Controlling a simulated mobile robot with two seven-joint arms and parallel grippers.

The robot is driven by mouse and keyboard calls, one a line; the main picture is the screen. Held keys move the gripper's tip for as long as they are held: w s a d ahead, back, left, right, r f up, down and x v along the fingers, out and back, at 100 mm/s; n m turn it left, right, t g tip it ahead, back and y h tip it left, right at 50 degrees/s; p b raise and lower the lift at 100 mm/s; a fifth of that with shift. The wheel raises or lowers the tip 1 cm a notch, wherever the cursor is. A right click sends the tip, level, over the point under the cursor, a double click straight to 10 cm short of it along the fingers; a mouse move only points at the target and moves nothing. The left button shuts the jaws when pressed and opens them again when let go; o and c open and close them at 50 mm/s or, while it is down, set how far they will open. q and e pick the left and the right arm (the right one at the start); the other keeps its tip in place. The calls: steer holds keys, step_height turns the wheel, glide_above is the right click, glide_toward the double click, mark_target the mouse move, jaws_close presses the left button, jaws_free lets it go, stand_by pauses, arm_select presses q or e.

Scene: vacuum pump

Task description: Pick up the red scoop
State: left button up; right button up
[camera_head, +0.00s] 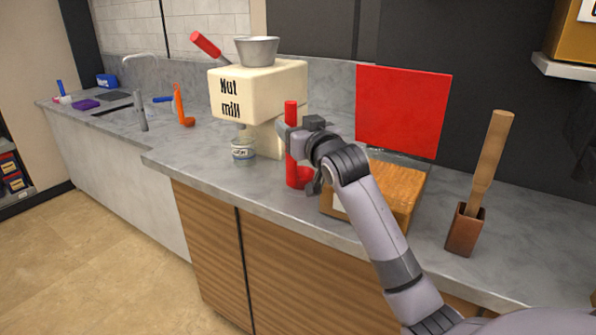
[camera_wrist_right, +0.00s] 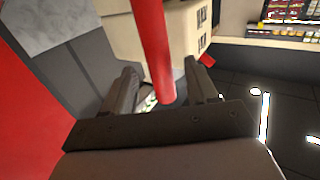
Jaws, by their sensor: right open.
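The red scoop (camera_head: 291,150) stands upright on the counter in front of the nut mill, handle up and its bowl low. My right gripper (camera_head: 300,140) is at its handle and covers part of it from the right. In the right wrist view the red handle (camera_wrist_right: 152,45) passes between the two fingers of the open gripper (camera_wrist_right: 162,80). I see gaps beside the handle, so it is not clasped. The scoop's bowl is not visible in the wrist view. My left gripper is not in view.
The cream nut mill (camera_head: 262,88) stands behind the scoop, with a small jar (camera_head: 243,150) below it. A wooden box (camera_head: 408,190) with a raised red lid (camera_head: 403,108) is right of the scoop. A wooden tool (camera_head: 491,155) stands in a holder. An orange scoop (camera_head: 179,102) is farther left.

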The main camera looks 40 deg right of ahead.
mark_target(294, 125)
steer(key=shift+w+d+f, duration=0.1)
steer(key=shift+w+d, duration=0.05)
steer(key=shift+w, duration=0.6)
steer(key=shift+w+d, duration=0.15)
steer(key=shift+w, duration=0.6)
jaws_close()
